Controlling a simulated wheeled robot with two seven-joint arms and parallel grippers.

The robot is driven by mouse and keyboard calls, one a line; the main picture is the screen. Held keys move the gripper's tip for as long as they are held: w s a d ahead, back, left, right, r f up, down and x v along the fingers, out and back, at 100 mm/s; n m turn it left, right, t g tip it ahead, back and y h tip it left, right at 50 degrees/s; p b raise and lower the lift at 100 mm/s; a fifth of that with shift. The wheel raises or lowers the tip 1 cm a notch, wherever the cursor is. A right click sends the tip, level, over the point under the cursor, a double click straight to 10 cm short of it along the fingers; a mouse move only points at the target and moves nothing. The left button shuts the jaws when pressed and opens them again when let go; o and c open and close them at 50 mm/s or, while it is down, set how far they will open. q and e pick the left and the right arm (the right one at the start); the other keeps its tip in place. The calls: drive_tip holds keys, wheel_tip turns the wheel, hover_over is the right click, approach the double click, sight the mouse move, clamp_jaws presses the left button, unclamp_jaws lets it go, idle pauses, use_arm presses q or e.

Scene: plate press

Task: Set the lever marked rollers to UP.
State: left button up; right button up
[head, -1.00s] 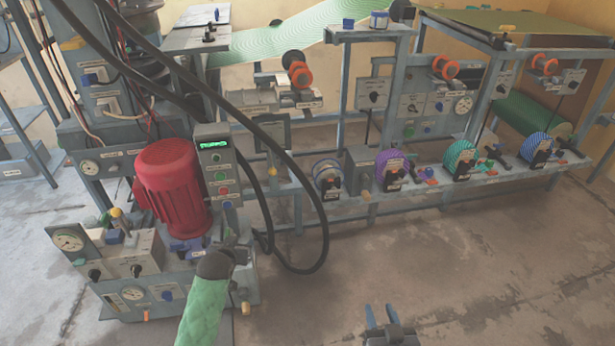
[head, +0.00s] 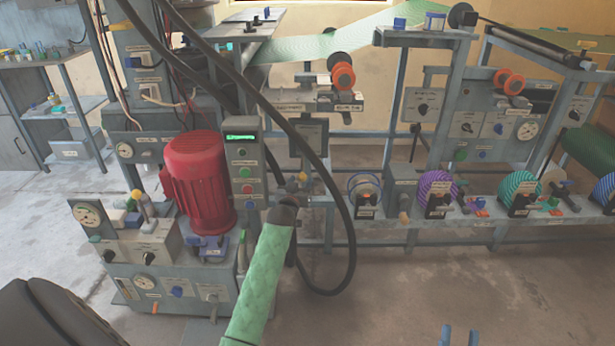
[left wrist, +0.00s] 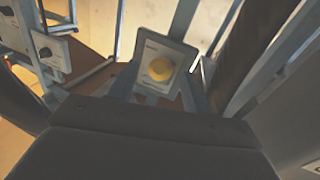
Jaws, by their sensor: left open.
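Labels in the head view are too small to read, so I cannot tell which lever is marked rollers. Small levers and knobs sit on the left console (head: 178,287) below the red motor. My left gripper (left wrist: 157,85) is open and empty in the left wrist view. A small panel with a yellow knob (left wrist: 160,69) shows beyond its fingers, apparently apart from them.
The red motor (head: 200,185) sits on the console. A rail (head: 480,235) with coloured rolls runs right. The front floor is clear.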

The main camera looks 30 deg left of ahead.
sight(304, 174)
use_arm(q)
drive_tip(key=x, duration=0.5)
drive_tip(key=shift+w+a+b, duration=0.1)
drive_tip(key=shift+b, duration=0.2)
use_arm(e)
wheel_tip(304, 174, up, 7)
drive_tip(key=s+d+t, duration=0.1)
drive_tip(key=s+t, duration=0.1)
drive_tip(key=s, duration=0.1)
drive_tip(key=shift+t+y, duration=0.4)
use_arm(q)
clamp_jaws()
use_arm(e)
drive_tip(key=shift+w, duration=0.1)
